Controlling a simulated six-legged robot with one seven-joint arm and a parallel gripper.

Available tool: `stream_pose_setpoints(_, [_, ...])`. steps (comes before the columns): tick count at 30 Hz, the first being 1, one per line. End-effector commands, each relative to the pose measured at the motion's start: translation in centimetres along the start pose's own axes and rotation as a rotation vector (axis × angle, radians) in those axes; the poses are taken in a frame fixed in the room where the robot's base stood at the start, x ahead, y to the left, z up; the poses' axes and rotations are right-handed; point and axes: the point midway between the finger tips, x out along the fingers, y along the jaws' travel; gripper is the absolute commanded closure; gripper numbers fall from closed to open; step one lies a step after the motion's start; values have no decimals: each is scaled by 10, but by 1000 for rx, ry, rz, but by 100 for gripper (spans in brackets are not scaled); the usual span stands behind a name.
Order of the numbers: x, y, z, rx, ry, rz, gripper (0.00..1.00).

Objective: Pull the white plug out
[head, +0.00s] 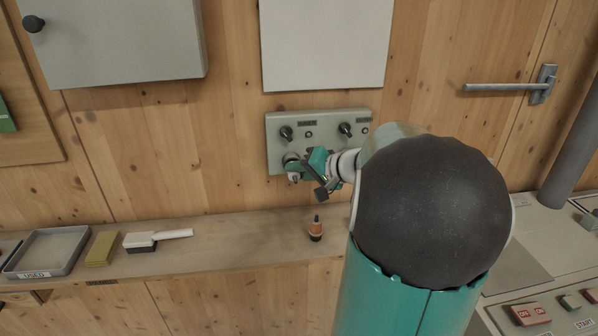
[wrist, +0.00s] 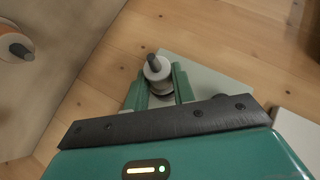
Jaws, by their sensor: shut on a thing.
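The white plug (wrist: 156,70) is a short round piece with a grey stub on its end. My gripper (wrist: 158,88) is shut on it, with one teal finger on each side. In the head view my gripper (head: 297,168) is at the lower left of the grey control panel (head: 279,128) on the wooden wall, and a bit of the plug (head: 293,177) shows at its fingers. The fingers hide the plug's back end and any socket behind it, so I cannot tell whether the plug is still seated.
A brush (head: 158,239), a yellow sponge (head: 102,249) and a grey tray (head: 72,262) are at the left. Black knobs (head: 286,132) sit above my gripper.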

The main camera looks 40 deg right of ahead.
Motion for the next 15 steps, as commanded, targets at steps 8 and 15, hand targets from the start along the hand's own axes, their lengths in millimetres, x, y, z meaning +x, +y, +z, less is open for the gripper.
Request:
stream_pose_setpoints(8, [-5, 1, 6, 1, 0, 1, 100])
stream_pose_setpoints(15, [-9, 0, 12, 0, -1, 0, 100])
